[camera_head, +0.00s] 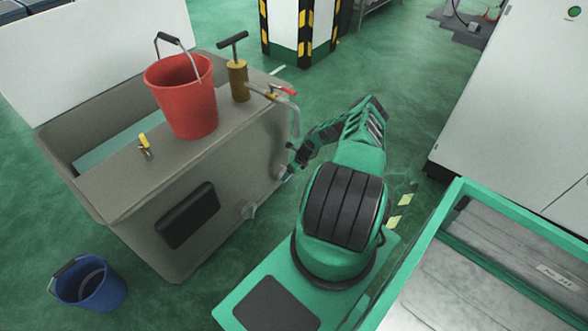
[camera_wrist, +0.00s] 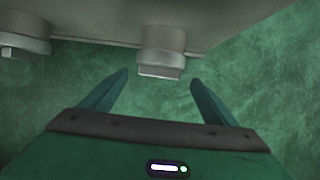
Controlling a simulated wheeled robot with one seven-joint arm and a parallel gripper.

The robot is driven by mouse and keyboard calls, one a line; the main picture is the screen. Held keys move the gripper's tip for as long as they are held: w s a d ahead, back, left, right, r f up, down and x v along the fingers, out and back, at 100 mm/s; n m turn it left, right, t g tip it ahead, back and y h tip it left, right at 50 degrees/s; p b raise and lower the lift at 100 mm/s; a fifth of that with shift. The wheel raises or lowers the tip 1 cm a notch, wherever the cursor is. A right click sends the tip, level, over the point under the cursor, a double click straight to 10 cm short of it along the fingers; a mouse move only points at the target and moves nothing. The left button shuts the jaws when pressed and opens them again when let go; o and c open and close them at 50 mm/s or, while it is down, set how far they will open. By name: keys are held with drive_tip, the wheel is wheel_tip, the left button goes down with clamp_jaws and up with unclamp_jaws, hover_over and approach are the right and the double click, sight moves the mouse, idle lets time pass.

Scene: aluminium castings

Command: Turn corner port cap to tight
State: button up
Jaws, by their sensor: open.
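A grey round port cap (camera_wrist: 162,45) with a flat grip bar at its end sticks out from the tank wall in the wrist view. My gripper (camera_wrist: 159,76) is open, its two green fingers spread on either side of the bar and apart from it.
The grey tank (camera_head: 120,235) bears a red bucket (camera_head: 185,105), a brass hand pump (camera_head: 238,82) and a yellow-handled valve (camera_head: 144,145). A blue bucket (camera_head: 90,285) stands on the floor. A green-framed bin (camera_head: 425,245) is at right. Green floor is clear below the caps.

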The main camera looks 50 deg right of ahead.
drive_tip(key=v, duration=0.6)
drive_tip(key=shift+s+f, duration=0.1)
idle(0.5)
